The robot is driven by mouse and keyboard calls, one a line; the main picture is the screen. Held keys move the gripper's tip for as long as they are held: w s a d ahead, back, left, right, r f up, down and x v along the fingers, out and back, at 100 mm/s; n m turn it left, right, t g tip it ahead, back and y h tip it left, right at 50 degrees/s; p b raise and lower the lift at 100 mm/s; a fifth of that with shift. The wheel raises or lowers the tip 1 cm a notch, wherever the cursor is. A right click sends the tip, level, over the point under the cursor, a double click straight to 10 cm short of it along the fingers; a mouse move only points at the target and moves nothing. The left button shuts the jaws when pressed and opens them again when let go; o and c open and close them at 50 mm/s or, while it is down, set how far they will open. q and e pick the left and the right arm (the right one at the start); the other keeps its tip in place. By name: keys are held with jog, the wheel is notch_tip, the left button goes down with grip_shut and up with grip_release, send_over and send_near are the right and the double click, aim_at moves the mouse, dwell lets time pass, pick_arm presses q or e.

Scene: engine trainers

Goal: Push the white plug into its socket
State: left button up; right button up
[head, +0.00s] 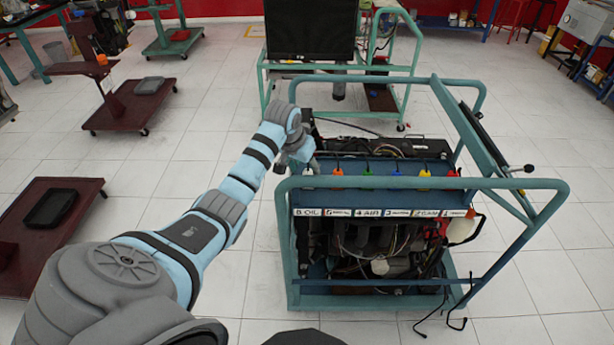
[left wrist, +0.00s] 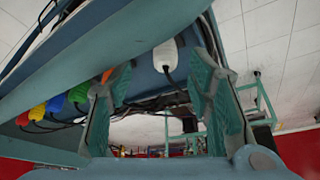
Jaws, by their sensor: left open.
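The white plug (left wrist: 166,56), with a dark cable, shows in the left wrist view against the teal panel edge, between the tips of my open left gripper (left wrist: 164,72). I cannot tell whether the fingers touch it. In the head view my left gripper (head: 301,160) is over the left end of the engine trainer's top panel (head: 380,183), and the white plug (head: 308,172) shows just below it. The plug's socket is hidden, so I cannot tell how deep the plug sits. My right gripper is not in view.
Orange (head: 338,171), green (head: 367,170), blue (head: 395,171), yellow (head: 425,174) and red (head: 453,173) plugs stand in a row right of it. The trainer's teal tube frame (head: 530,184) surrounds the panel. A monitor (head: 310,30) stands behind.

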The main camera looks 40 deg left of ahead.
aim_at(306, 172)
pick_arm(q)
jog(key=x, duration=0.5)
jog(key=shift+w+a+f+b, duration=0.15)
jog(key=shift+a+f+b, duration=0.15)
jog(key=shift+b, duration=0.1)
jog(key=shift+r, duration=0.1)
grip_shut()
